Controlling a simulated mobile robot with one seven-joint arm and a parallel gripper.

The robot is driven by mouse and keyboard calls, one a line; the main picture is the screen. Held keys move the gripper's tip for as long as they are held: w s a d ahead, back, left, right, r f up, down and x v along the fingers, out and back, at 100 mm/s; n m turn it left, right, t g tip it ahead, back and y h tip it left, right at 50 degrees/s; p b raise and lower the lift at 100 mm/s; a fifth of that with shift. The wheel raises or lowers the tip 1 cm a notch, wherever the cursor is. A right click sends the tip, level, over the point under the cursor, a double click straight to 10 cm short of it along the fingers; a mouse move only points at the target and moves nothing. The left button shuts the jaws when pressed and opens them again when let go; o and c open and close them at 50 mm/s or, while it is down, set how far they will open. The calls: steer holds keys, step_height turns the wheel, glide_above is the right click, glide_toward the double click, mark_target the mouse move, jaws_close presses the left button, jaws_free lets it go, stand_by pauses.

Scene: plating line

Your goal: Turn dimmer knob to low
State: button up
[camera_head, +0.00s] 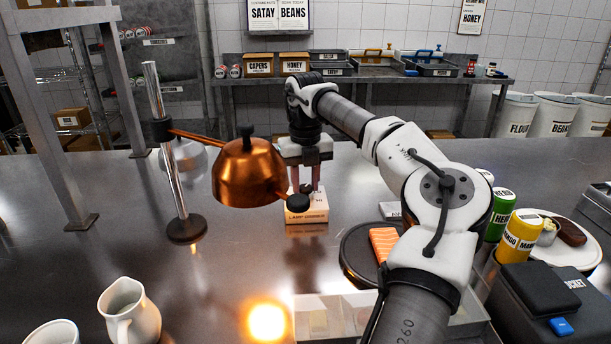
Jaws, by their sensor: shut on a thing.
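The lamp dimmer (308,215) is a small pale box with a printed front label, standing on the steel table behind the copper heat lamp. My gripper (306,186) points straight down over the top of this box. Its fingers are shut on the dark dimmer knob on the box's top. The knob is mostly hidden by the fingers and by the black ball at the lamp's end, so its setting cannot be read. The copper lamp (248,175) hangs just left of my gripper, close to it.
The lamp's chrome post (168,150) stands at left on a black base. A warm light spot (267,322) glows at the front. A white pitcher (130,312) is front left. A salmon piece (384,243) lies on a dark round board under my arm. Yellow (519,236) and green cans stand right.

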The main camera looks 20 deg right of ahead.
mark_target(305, 187)
steer(key=m+p, duration=0.1)
steer(key=m, duration=0.4)
steer(key=shift+r, duration=0.1)
steer(key=shift+m, duration=0.3)
stand_by(0.4)
steer(key=o, duration=1)
steer(key=shift+c, duration=0.2)
step_height(305, 187, up, 14)
